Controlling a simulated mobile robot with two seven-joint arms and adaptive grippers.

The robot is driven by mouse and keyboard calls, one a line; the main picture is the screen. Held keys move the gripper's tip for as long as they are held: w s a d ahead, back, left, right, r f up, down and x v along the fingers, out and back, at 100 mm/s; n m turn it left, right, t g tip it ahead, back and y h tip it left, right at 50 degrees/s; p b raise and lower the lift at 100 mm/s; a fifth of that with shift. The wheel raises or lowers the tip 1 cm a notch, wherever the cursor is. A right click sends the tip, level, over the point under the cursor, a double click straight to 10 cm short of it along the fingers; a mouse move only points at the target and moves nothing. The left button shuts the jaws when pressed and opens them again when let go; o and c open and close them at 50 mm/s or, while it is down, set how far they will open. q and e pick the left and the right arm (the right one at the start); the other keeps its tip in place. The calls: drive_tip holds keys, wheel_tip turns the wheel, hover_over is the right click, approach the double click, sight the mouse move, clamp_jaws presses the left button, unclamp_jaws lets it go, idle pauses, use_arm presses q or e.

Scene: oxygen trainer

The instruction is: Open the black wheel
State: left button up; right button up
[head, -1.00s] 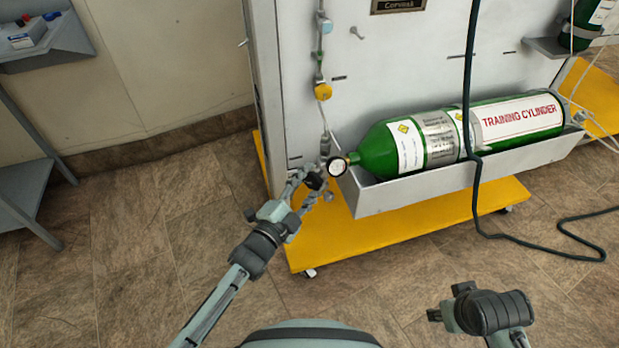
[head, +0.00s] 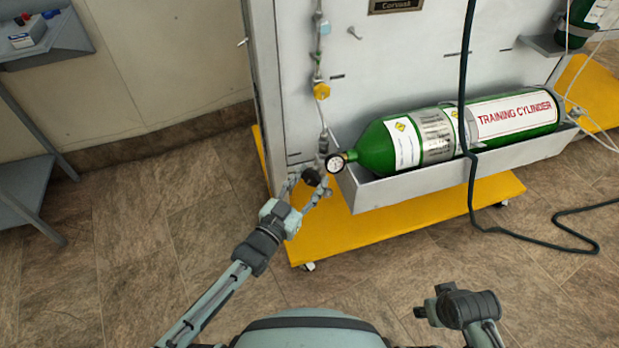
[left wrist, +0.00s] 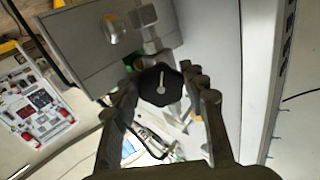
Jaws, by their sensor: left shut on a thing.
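The black wheel (left wrist: 158,90) is a lobed knob with a pale pointer mark on its face, seen nearly face-on in the left wrist view. In the head view it is a small dark shape (head: 311,177) just below the gauge at the cylinder's neck. My left gripper (left wrist: 163,88) has a finger on each side of the wheel and is shut on it. It also shows in the head view (head: 309,187), low on the panel. My right gripper (head: 420,312) is at the lower right, away from the wheel; its jaw opening is too small to tell.
A green training cylinder (head: 480,128) lies in a grey trough (head: 400,190) right of the wheel. A round gauge (head: 336,163) sits close to my left fingers. A dark hose (head: 464,110) hangs across the trough. A yellow wheeled base (head: 400,228) lies below.

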use_arm(q)
drive_tip(key=shift+s+d+n, duration=0.1)
drive_tip(key=shift+n, duration=2)
drive_tip(key=o, duration=1.2)
drive_tip(key=shift+c, duration=0.2)
wheel_tip(320, 180, up, 10)
